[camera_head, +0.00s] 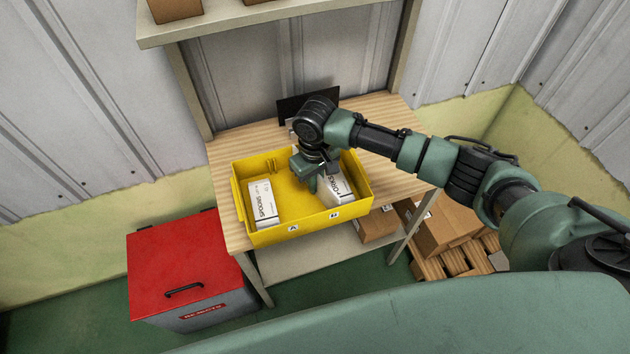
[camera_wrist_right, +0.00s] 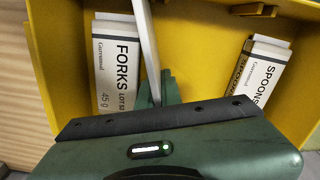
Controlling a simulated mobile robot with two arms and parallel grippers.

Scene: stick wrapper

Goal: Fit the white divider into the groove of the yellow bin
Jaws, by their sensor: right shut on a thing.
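The yellow bin (camera_head: 262,237) stands on the wooden table, open at the top. My right gripper (camera_head: 312,181) points down into it, right of its middle. In the right wrist view, my right gripper (camera_wrist_right: 157,90) is shut on the white divider (camera_wrist_right: 146,45), which shows as a thin pale strip running away from the fingers. The divider passes between a white FORKS box (camera_wrist_right: 115,62) and a white SPOONS box (camera_wrist_right: 262,70), closer to the FORKS box. The gripper and arm hide most of the divider in the head view.
The SPOONS box (camera_head: 264,203) lies at the bin's left and the FORKS box (camera_head: 339,190) at its right, close to my gripper. A dark panel (camera_head: 296,104) stands behind the bin. A shelf (camera_head: 250,14) hangs above. A red-lidded chest (camera_head: 170,262) stands at lower left.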

